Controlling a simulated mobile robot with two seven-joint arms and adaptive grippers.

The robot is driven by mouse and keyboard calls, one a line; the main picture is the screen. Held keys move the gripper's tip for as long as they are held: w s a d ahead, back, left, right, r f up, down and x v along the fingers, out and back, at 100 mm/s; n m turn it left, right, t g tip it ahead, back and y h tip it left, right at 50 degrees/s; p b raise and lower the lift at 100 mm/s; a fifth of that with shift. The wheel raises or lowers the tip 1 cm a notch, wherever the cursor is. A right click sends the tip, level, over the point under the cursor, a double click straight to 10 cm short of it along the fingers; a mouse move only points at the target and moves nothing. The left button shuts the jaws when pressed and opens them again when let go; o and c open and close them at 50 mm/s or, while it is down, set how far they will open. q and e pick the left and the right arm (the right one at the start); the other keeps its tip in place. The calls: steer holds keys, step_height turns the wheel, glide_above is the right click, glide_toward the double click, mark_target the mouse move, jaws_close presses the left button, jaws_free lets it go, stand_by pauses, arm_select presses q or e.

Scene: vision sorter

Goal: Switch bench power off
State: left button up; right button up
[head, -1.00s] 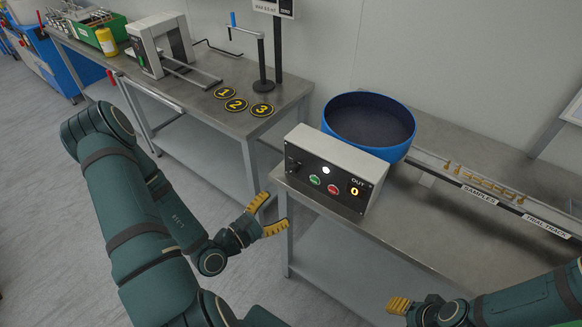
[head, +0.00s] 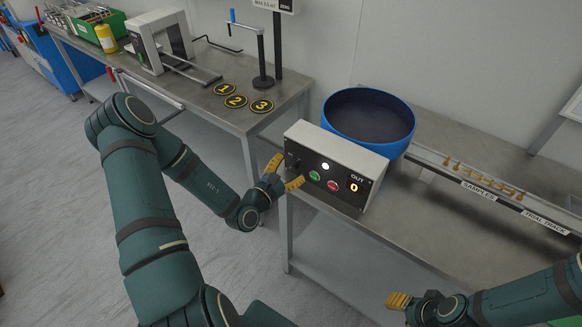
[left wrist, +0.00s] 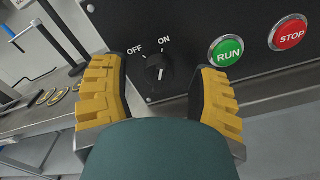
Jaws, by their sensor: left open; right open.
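The control box (head: 338,162) stands on the bench with a lit white lamp, a green button, a red button and an OUT display reading 0. The black rotary power knob (left wrist: 158,72) shows in the left wrist view, with OFF at its upper left and ON above; its pointer appears turned toward ON. My left gripper (head: 284,174) is open in front of the box's left end. In the left wrist view its yellow fingers (left wrist: 158,95) lie on either side of the knob; contact is not visible. My right gripper (head: 400,300) is at the lower right, away from the box.
A blue bowl (head: 340,122) stands behind the box. A track with brass parts, labelled SAMPLES (head: 478,190), runs to the right. The green RUN button (left wrist: 226,51) and red STOP button (left wrist: 288,33) sit right of the knob. The left bench carries numbered discs (head: 236,101).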

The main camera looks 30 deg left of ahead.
arm_select(q)
steer(key=shift+w, duration=0.55)
jaws_close()
